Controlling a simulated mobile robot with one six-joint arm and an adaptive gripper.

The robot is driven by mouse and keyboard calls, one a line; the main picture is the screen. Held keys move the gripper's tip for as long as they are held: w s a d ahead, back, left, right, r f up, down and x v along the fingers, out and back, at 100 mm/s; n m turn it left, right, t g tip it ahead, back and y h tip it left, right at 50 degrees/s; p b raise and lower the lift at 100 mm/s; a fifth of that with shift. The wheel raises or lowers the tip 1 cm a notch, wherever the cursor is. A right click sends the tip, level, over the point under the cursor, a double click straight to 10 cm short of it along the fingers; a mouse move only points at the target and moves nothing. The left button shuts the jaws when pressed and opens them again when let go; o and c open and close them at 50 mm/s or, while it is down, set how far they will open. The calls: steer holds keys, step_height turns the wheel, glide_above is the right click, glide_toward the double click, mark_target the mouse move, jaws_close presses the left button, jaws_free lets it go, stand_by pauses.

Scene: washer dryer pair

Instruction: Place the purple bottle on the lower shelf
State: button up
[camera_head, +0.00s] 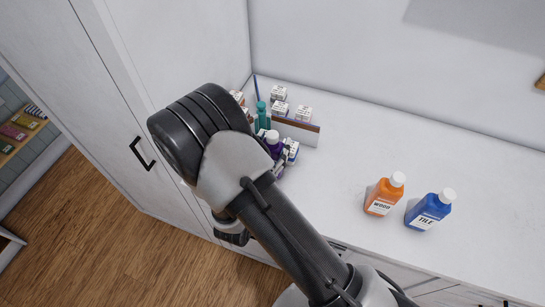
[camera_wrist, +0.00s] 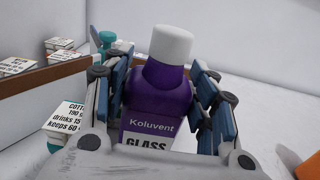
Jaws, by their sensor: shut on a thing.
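The purple bottle (camera_wrist: 155,95) has a white cap and a label reading "Koluvent GLASS". It stands between the two fingers of my gripper (camera_wrist: 160,85) in the wrist view, and the gripper is shut on it. In the head view the purple bottle (camera_head: 273,144) shows beside my wrist, over the back left part of the white counter; my arm hides part of it. I cannot tell whether its base touches the counter. No shelf clearly shows as the lower shelf.
An orange WOOD bottle (camera_head: 384,195) and a blue TILE bottle (camera_head: 428,211) stand on the counter's (camera_head: 345,160) right part. A low box divider (camera_head: 297,131), small white-labelled boxes (camera_head: 279,93) and a teal bottle (camera_head: 262,118) stand close behind my gripper. A white cabinet (camera_head: 110,60) is left.

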jaws_close()
steer(key=shift+r, duration=0.1)
